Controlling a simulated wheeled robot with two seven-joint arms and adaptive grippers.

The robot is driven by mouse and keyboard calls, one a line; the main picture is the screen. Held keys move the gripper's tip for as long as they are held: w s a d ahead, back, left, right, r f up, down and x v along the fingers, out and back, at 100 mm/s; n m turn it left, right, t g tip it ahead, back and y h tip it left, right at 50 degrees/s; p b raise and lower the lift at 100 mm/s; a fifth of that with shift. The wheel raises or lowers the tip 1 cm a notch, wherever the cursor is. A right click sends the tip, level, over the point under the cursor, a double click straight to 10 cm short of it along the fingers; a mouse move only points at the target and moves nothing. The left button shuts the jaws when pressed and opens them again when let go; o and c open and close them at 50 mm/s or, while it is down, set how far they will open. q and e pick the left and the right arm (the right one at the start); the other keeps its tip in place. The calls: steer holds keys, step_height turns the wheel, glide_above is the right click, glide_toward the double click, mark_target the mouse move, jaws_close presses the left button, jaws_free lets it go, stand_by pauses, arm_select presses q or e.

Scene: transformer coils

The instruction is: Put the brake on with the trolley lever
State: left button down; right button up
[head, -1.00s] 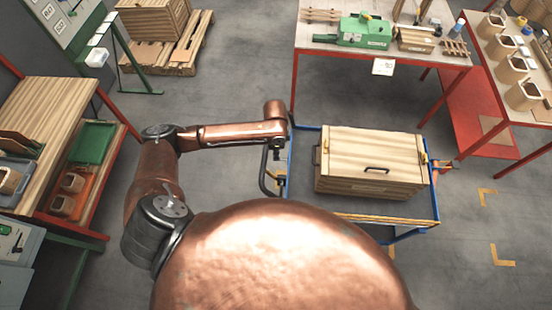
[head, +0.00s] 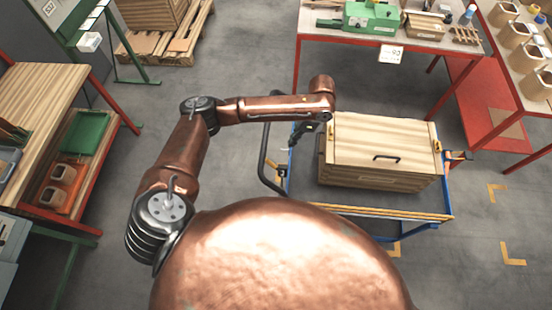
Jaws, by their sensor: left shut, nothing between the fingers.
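The trolley (head: 387,214) is a low blue frame with a large wooden crate (head: 385,140) on its deck. A black bent push handle (head: 263,158) rises at its left end. A small yellow-orange part (head: 281,170) shows low beside the handle; I cannot tell whether it is the brake lever. My left gripper (head: 299,134) is dark, shut and empty. In the picture it lies between the handle and the crate's left side, over the trolley's left end; its height and any contact are unclear. My right gripper is not in view.
A red-framed bench (head: 430,48) with a green machine (head: 372,17) stands behind the trolley. Another bench with several bins is at the right. A wooden bench (head: 35,90) and shelf are at the left. Grey floor (head: 235,65) is free between them.

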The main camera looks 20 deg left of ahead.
arm_select(q)
glide_toward(273, 164)
step_height(273, 164, down, 3)
steer(key=w+d, duration=0.1)
steer(key=d, duration=0.1)
steer(key=shift+s+a+f+p, duration=0.35)
steer(key=shift+a+f, duration=0.15)
steer(key=shift+a, duration=0.1)
steer(key=shift+s+a+f+p, duration=0.25)
steer(key=shift+s+a+f, duration=0.15)
steer(key=shift+a+f, duration=0.15)
steer(key=shift+s+a+f, duration=0.25)
steer(key=shift+a+f, duration=0.05)
steer(key=shift+a, duration=0.15)
